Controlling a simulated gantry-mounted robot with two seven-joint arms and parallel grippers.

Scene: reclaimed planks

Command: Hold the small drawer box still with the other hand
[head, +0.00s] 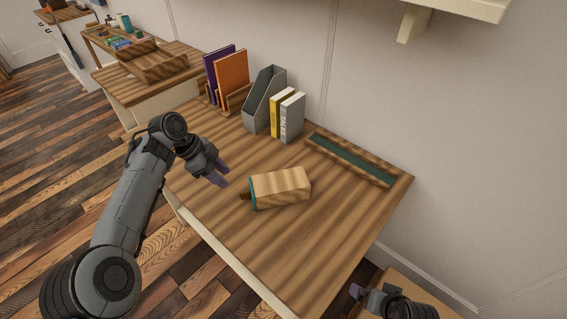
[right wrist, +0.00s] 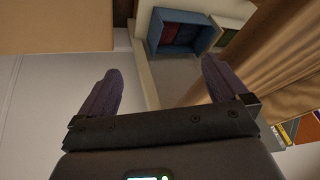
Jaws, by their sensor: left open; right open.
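The small drawer box (head: 282,188) lies on the wooden table in the head view, pale striped wood with a teal front edge and a dark knob on its left end. My left gripper (head: 219,178) is open and empty just left of the box, apart from it, above the table. My right gripper (head: 362,292) is at the bottom right of the head view, beyond the table's right edge and well away from the box. In the right wrist view its two purple fingers (right wrist: 160,85) are spread with nothing between them.
Behind the box stand a grey magazine file (head: 264,98), yellow and grey books (head: 287,115) and a rack with purple and orange folders (head: 230,80). A long tray with a green inside (head: 350,159) lies along the wall. The front of the table (head: 290,250) is clear.

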